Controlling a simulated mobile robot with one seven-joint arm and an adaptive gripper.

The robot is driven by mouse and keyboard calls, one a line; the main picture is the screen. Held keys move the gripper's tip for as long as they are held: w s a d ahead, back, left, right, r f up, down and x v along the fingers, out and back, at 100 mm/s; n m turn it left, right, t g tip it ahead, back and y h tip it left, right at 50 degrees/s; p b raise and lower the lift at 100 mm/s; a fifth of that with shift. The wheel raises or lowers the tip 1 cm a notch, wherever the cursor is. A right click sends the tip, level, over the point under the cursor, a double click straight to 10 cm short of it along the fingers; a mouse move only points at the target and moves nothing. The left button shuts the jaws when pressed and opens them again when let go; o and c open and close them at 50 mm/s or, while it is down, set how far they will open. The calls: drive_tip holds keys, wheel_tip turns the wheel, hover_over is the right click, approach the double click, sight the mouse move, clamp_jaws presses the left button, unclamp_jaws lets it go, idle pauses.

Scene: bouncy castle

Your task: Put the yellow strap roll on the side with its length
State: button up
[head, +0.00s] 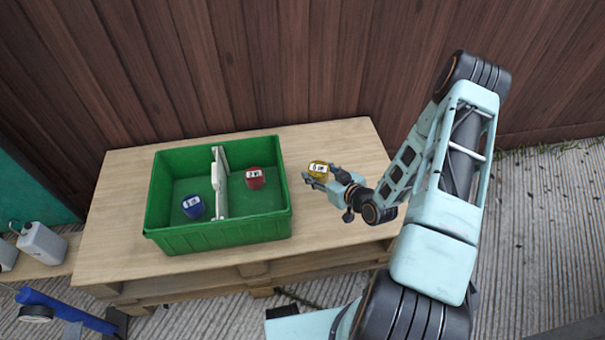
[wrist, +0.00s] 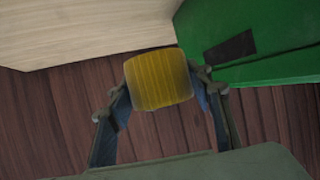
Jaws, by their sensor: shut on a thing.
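The yellow strap roll (head: 318,167) carries a white label with dark marks too small to read surely. My gripper (head: 317,178) is shut on it, to the right of the green crate and outside it. In the wrist view the yellow roll (wrist: 159,80) sits between the two fingers, one on each side. The green crate (head: 166,240) stands on a wooden pallet table, split by a whitish divider (head: 220,180). A blue roll (head: 193,206) lies in the left side and a red roll (head: 255,178) in the right side, both labelled.
The wooden tabletop (head: 112,230) is bare around the crate. A plank wall (head: 290,60) rises behind it. A grey canister (head: 42,243) and a blue tool-like object (head: 60,305) are at the lower left. The crate's green wall (wrist: 270,60) with a dark patch shows close by in the wrist view.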

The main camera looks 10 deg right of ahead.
sight(314, 166)
drive_tip(key=w, duration=0.1)
drive_tip(key=w+f, duration=0.1)
drive_tip(key=w, duration=0.1)
drive_tip(key=w+f, duration=0.1)
drive_tip(key=shift+w+a+f+b, duration=0.1)
drive_tip(key=shift+w+a+b, duration=0.05)
drive_tip(key=shift+w+b, duration=0.2)
drive_tip(key=w+f+b, duration=0.1)
drive_tip(key=w+f, duration=0.3)
drive_tip(key=f, duration=0.1)
drive_tip(key=shift+w+a+f+b, duration=0.1)
drive_tip(key=shift+w+f+b, duration=0.15)
drive_tip(key=shift+b, duration=0.15)
drive_tip(key=shift+f+b, duration=0.35)
drive_tip(key=shift+f, duration=1.2)
drive_tip(key=shift+f, duration=0.2)
drive_tip(key=o, duration=1.3)
drive_tip(key=shift+c, duration=0.2)
drive_tip(key=shift+r, duration=0.1)
